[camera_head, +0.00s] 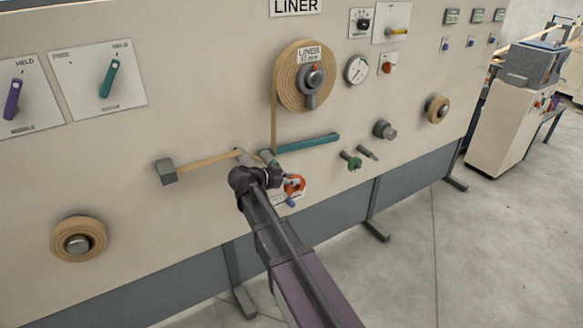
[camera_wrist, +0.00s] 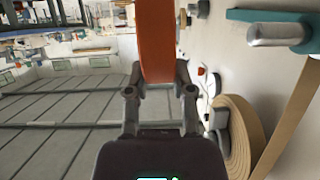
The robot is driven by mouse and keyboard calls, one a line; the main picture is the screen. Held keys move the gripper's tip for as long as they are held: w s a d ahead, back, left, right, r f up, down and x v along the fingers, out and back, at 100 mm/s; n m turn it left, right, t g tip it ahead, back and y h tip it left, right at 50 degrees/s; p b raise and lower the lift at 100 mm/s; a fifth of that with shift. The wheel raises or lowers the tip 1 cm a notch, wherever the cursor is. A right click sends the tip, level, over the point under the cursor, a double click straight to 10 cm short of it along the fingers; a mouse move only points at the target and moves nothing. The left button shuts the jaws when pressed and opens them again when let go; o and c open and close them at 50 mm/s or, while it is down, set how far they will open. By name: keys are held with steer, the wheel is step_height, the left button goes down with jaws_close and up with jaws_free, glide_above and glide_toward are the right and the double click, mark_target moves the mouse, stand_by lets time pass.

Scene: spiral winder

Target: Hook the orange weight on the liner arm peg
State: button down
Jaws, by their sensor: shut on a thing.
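The orange weight (camera_head: 298,181) is at the end of my arm, in front of the panel in the head view. In the wrist view the orange weight (camera_wrist: 157,38) rises as a broad band between my fingers. My gripper (camera_wrist: 160,78) is shut on its lower part. The teal liner arm (camera_head: 308,144) lies above and right of the weight in the head view. In the wrist view the liner arm (camera_wrist: 268,16) is at the upper right, with a grey metal peg (camera_wrist: 275,34) beside it, apart from the weight. My wrist partly covers the weight in the head view.
The LINER tape roll (camera_head: 287,82) is above, its tape running down to the liner arm. A green piece (camera_head: 351,161) and a grey knob (camera_head: 384,130) stick out to the right. A grey block (camera_head: 166,171) is at left. Open floor lies in front of the panel.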

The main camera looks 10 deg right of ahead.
steer(key=shift+s+r, duration=0.15)
steer(key=shift+r, duration=0.4)
steer(key=shift+w+f, duration=0.1)
steer(key=shift+w, duration=0.1)
steer(key=shift+w+a+f, duration=0.2)
steer(key=shift+w, duration=0.4)
steer(key=shift+w+a+f, duration=0.2)
steer(key=shift+w, duration=0.4)
steer(key=shift+d, duration=0.1)
